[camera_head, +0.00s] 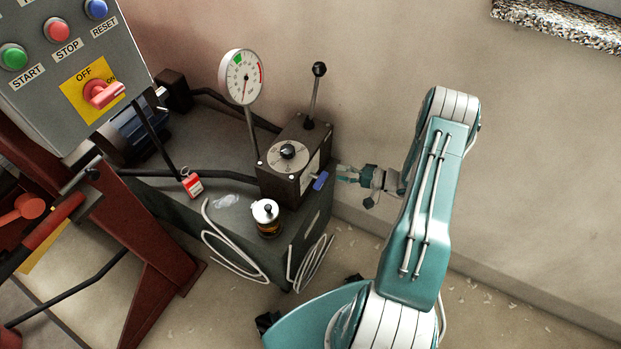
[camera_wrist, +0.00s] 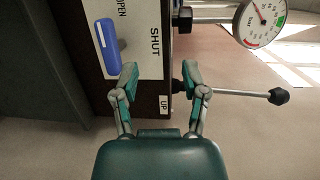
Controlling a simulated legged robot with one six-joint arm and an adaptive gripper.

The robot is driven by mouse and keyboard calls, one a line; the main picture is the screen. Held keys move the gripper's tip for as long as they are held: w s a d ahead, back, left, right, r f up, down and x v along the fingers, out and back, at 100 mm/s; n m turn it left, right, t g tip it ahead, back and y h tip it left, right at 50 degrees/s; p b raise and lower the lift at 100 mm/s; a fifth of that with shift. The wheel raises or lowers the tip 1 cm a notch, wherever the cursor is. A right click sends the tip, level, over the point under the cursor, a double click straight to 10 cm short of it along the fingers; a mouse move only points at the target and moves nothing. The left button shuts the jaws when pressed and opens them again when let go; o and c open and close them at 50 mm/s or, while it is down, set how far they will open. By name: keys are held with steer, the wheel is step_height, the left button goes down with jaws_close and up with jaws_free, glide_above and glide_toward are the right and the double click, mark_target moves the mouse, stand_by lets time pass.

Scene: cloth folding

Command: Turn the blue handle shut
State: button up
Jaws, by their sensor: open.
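The blue handle (camera_head: 321,181) sits on the side of a dark valve box (camera_head: 283,185). In the wrist view the blue handle (camera_wrist: 107,44) lies on a white plate (camera_wrist: 140,75), beside the word OPEN. The word SHUT stands to its right on the plate. My gripper (camera_head: 342,174) is just right of the handle in the head view. In the wrist view my gripper (camera_wrist: 160,75) is open and empty, its fingertips apart. The left finger is just below and right of the handle; contact cannot be told.
A black-knobbed lever (camera_head: 315,95) rises from the box and crosses behind my right finger in the wrist view. A gauge (camera_head: 241,77) stands beside it. Bare wall is at right.

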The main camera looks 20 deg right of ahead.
mark_target(317, 177)
step_height(317, 177, down, 7)
steer(key=s+d+m+t+h, duration=0.1)
steer(key=s+m+t+h, duration=0.1)
steer(key=t, duration=0.2)
steer(key=x, duration=1)
steer(key=shift+w+a+f, duration=0.1)
steer(key=shift+w+f, duration=0.2)
steer(key=shift+w, duration=0.1)
jaws_close()
